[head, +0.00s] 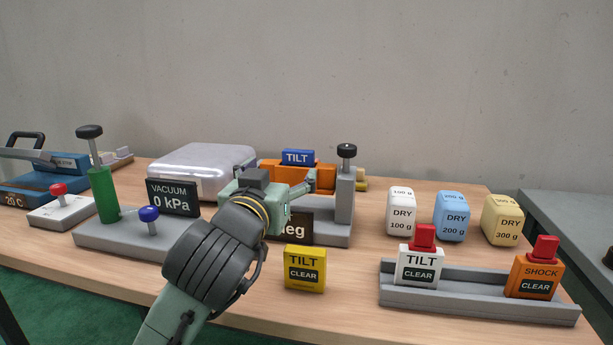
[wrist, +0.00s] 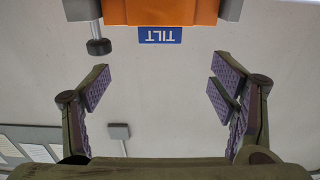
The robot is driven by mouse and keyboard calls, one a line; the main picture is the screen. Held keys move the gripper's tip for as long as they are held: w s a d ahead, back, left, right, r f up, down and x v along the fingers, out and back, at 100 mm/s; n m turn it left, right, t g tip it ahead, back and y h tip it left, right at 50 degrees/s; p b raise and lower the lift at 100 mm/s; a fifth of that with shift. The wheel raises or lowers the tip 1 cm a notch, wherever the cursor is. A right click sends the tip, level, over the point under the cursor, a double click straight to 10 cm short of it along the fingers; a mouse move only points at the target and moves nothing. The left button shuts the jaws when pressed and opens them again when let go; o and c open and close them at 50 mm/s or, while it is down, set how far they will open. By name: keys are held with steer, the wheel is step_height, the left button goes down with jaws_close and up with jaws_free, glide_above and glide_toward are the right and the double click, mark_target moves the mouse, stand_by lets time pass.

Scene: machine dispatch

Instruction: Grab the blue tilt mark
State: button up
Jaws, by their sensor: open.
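The blue tilt mark (head: 298,157) is a small blue plate reading TILT. It stands on top of an orange block (head: 296,174) on a grey fixture at the back middle of the table. In the wrist view the blue tilt mark (wrist: 160,35) appears upside down at the top, against the orange block (wrist: 172,12). My gripper (wrist: 160,92) is open and empty, its purple-padded fingers spread wide. The mark lies beyond the fingertips, between their lines and apart from them. In the head view my gripper (head: 308,182) is partly hidden by my wrist and is close to the orange block.
A black-knobbed grey post (head: 345,195) stands right of the orange block. A silver case (head: 200,170) is to its left. A yellow TILT block (head: 305,268) stands in front. DRY blocks (head: 451,215) and a grey rail (head: 470,297) with two red-topped blocks are at right.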

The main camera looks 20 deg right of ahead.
mark_target(297, 152)
steer(key=p+x, duration=0.2)
steer(key=x, duration=0.7)
steer(key=shift+w+d+r+p, duration=0.15)
steer(key=shift+w+d+p, duration=0.05)
steer(key=shift+w+p, duration=0.15)
steer(key=shift+w+d, duration=0.3)
steer(key=shift+w, duration=0.1)
steer(key=shift+c, duration=0.5)
steer(key=c, duration=1.2)
